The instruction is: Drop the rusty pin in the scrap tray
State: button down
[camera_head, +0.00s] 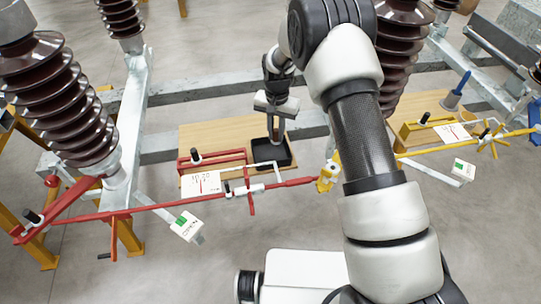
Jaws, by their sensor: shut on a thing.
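My gripper (276,138) reaches down over a small black tray (287,164), which I take for the scrap tray. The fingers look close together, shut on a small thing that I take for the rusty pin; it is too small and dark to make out. The fingertips overlap the tray in the picture, and I cannot tell how high they are above its floor. The tray sits on a wooden board (215,136) behind the red bar. My arm covers the area to the right of the tray.
A red bar (150,207) with a white part crosses in front of the tray. A red bracket (212,158) stands left of it. Brown ribbed insulators (60,95) rise at the left, and another (403,50) stands behind my arm. A yellow bar (440,143) runs right. Grey floor (190,265) is clear in front.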

jog(key=c, duration=1.6)
grip_release()
jog(key=shift+o, duration=0.2)
notch_tip(320, 180, up, 17)
jog(key=shift+r, duration=0.2)
jog(key=s+d+r+t+p, duration=0.1)
jog(key=s+d+r, duration=0.25)
jog(key=r, duration=0.25)
jog(key=s+d+r+n+t+p, duration=0.1)
jog(key=s+d+r, duration=0.25)
jog(key=r, duration=0.25)
jog(key=s+d+r+t+p, duration=0.1)
jog(key=s+d+r, duration=0.2)
jog(key=s+r, duration=0.25)
jog(key=s+d+r+n+t+p, duration=0.1)
jog(key=s+d+r, duration=0.1)
jog(key=s, duration=0.7)
jog(key=s+d+r+n+t+p, duration=0.1)
jog(key=s+d+r, duration=0.1)
jog(key=s+d, duration=0.3)
jog(key=s, duration=0.4)
jog(key=shift+s+r+t, duration=0.15)
jog(key=shift+s+t, duration=0.15)
jog(key=shift+s, duration=0.1)
